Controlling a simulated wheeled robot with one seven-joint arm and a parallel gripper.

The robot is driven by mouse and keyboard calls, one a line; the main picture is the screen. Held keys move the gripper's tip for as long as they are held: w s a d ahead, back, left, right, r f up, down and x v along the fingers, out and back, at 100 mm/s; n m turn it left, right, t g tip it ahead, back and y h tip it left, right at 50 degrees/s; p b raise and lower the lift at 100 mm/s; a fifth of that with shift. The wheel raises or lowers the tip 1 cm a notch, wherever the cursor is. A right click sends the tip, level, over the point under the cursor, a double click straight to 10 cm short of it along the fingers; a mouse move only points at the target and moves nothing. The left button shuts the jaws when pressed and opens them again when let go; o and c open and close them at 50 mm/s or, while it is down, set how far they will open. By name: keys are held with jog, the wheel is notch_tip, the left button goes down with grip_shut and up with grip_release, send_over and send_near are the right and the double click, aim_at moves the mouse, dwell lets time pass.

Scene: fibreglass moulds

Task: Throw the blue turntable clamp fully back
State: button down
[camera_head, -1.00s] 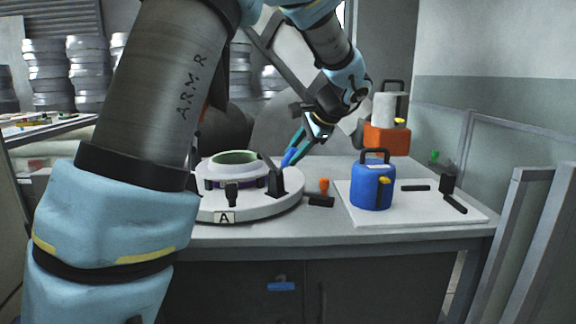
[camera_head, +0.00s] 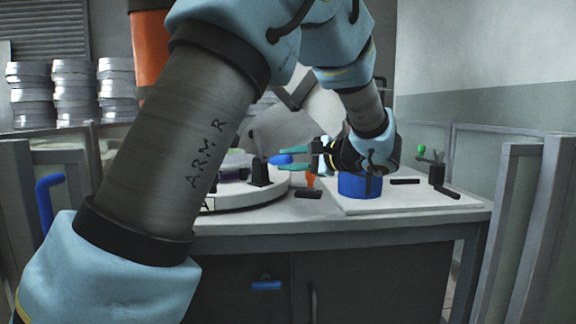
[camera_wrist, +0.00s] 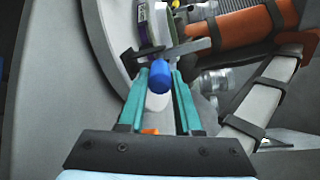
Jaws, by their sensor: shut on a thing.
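The clamp's blue handle (camera_head: 281,159) points out to the right, about level, from its black base (camera_head: 260,172) on the rim of the white turntable (camera_head: 245,198). My gripper (camera_head: 290,159) reaches in from the right, its teal fingers one above and one below the handle, shut on it. In the wrist view the blue grip (camera_wrist: 160,76) sits between the fingertips, with the dark lever bar (camera_wrist: 168,50) beyond it. My arm hides the turntable's left part, and its "A" label is mostly covered.
A blue canister (camera_head: 360,186) stands on a white board (camera_head: 415,197) just below my wrist. A black block (camera_head: 308,194) and an orange piece (camera_head: 310,180) lie between turntable and board. A green-topped fitting (camera_head: 421,149) is at the right. Grey panels (camera_head: 525,235) flank the bench.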

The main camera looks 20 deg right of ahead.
jog(key=shift+f, duration=0.15)
dwell(0.3)
jog(key=c, duration=0.6)
grip_release()
jog(key=shift+s, duration=0.1)
jog(key=v, duration=1)
jog(key=shift+s+d, duration=0.2)
jog(key=shift+s, duration=0.1)
